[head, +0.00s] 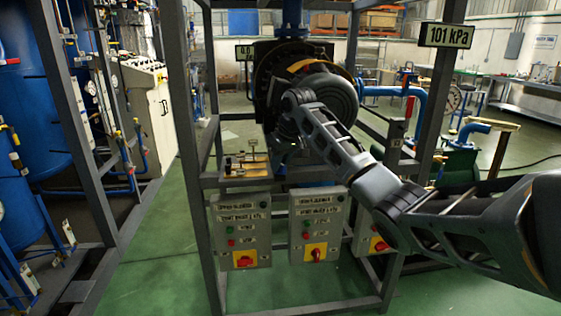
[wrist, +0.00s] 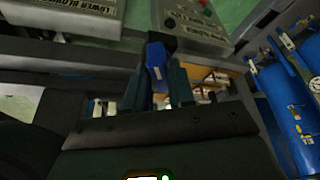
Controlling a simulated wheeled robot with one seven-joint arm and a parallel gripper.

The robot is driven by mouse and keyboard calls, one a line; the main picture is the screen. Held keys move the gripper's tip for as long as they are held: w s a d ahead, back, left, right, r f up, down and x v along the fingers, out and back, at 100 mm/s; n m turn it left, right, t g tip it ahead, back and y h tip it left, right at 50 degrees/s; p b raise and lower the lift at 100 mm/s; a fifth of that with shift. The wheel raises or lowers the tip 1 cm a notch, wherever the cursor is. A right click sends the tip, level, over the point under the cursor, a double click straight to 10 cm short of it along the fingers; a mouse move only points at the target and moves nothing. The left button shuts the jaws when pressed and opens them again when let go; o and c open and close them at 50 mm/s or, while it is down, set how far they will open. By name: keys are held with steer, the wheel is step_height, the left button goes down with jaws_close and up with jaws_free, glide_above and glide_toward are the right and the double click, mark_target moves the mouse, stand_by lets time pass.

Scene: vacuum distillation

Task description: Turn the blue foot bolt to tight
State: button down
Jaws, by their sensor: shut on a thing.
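The blue foot bolt (wrist: 156,58) shows in the wrist view as a small blue block standing between the two dark fingers of my gripper (wrist: 160,78). The fingers are shut on it, one on each side. A dark grey frame bar lies just behind its upper end. Its lower part is hidden by the gripper. In the head view my arm reaches from the right to the front of the large round machine (head: 300,88) in the grey frame. There the bolt cannot be made out, and my gripper is hidden or too dark to tell.
Grey control boxes (head: 241,232) with red knobs hang on the frame's lower bar (head: 232,182); labelled boxes (wrist: 75,12) also show in the wrist view. Blue cylinders (wrist: 290,115) stand at its right. Green floor is clear at left front.

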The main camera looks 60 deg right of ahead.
steer(key=m+p, duration=0.2)
steer(key=shift+w+a+r+m+h, duration=0.1)
steer(key=shift+w+a+m+h, duration=0.1)
steer(key=shift+m+h, duration=0.15)
steer(key=m+g+h, duration=0.1)
steer(key=m, duration=0.1)
steer(key=shift+m+p, duration=0.3)
steer(key=shift+m, duration=0.05)
steer(key=m+g, duration=0.1)
steer(key=m, duration=0.2)
steer(key=shift+w+m+h, duration=0.1)
steer(key=shift+m+h, duration=0.2)
steer(key=shift+h, duration=0.05)
steer(key=m+g, duration=0.1)
steer(key=m, duration=0.2)
steer(key=shift+w+m+g, duration=0.1)
steer(key=shift+m+g, duration=0.2)
steer(key=m+g+b, duration=0.1)
steer(key=m+g, duration=0.1)
steer(key=m, duration=0.3)
steer(key=shift+w, duration=0.1)
steer(key=m+g+y+b, duration=0.1)
steer(key=m+b, duration=0.1)
steer(key=m, duration=0.2)
steer(key=shift+f+b, duration=0.2)
steer(key=shift+b, duration=0.15)
steer(key=shift+d+r+m+g+b, duration=0.1)
steer(key=shift+m+g+b, duration=0.35)
steer(key=shift+m, duration=0.45)
